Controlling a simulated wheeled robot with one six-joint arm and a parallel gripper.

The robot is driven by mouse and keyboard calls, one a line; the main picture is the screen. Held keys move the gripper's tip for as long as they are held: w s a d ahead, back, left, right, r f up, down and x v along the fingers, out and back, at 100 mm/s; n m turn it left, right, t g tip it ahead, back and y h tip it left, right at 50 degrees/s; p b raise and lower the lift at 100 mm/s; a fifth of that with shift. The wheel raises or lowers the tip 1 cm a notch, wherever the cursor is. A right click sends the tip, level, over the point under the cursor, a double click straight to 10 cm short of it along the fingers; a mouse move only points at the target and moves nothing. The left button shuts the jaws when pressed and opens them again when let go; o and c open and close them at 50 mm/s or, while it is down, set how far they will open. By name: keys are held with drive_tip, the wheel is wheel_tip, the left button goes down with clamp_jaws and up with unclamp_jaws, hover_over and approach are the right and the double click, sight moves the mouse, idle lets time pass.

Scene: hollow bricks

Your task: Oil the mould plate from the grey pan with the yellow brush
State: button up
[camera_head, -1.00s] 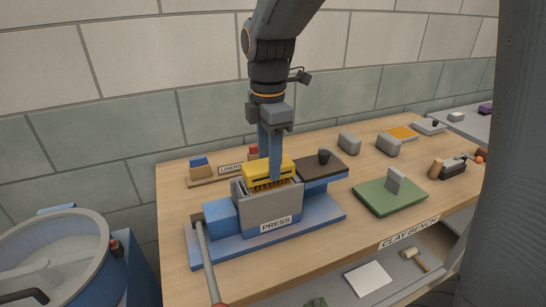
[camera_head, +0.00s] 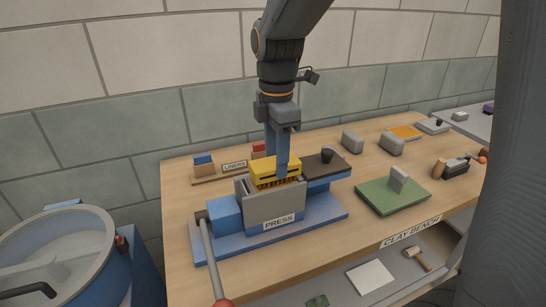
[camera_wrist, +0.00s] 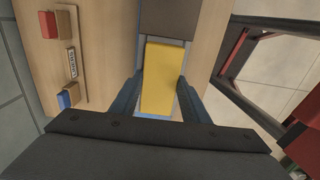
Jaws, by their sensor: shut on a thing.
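My gripper (camera_head: 277,168) is shut on the yellow brush (camera_head: 259,168), with a finger on each side of its block. The wrist view also shows the brush (camera_wrist: 160,78) between the fingers (camera_wrist: 160,100). The brush is level, bristles down, at the open top of the grey mould box of the blue press (camera_head: 274,208). I cannot tell whether the bristles touch a plate inside; the box wall hides that. A shallow grey pan with an orange surface (camera_head: 405,132) lies at the back right of the bench.
A green board (camera_head: 380,195) with a grey block stands farther right. Liner blocks (camera_head: 204,163) stand at the back left. The press lever (camera_head: 211,255) sticks out in front. A large drum (camera_head: 60,250) stands left.

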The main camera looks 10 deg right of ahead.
idle(0.6)
drive_tip(key=shift+s+a+p, duration=0.15)
drive_tip(key=shift+a+p, duration=0.2)
drive_tip(key=shift+a, duration=0.4)
drive_tip(key=shift+d, duration=0.15)
drive_tip(key=shift+d, duration=0.7)
drive_tip(key=shift+f, duration=0.1)
drive_tip(key=shift+a+p, duration=0.2)
drive_tip(key=shift+p, duration=0.2)
drive_tip(key=shift+a, duration=0.65)
